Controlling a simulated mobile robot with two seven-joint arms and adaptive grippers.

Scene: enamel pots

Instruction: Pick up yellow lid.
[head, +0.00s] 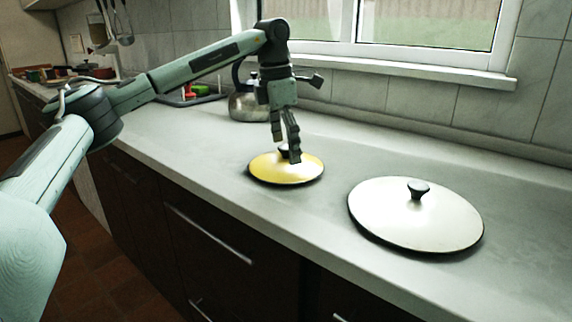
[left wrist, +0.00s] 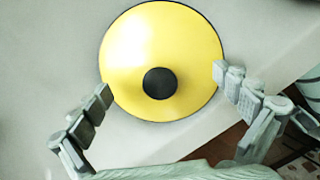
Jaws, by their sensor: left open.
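The yellow lid (head: 300,171) is round with a dark rim and a black knob, and lies flat on the grey counter. My left gripper (head: 287,152) is over it, fingers pointing down, near the knob, which is partly hidden behind the fingers in the head view. In the left wrist view the yellow lid (left wrist: 150,50) fills the upper middle, with its black knob (left wrist: 160,83) ahead of and between the two spread fingers of the left gripper (left wrist: 162,88). The fingers are open with nothing between them touching. My right gripper is not in view.
A larger white lid (head: 390,212) with a black knob lies to the right on the counter (head: 330,245). A kettle (head: 248,105) stands behind the left gripper near the wall. The counter's front edge runs close to the yellow lid. Free counter lies between the lids.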

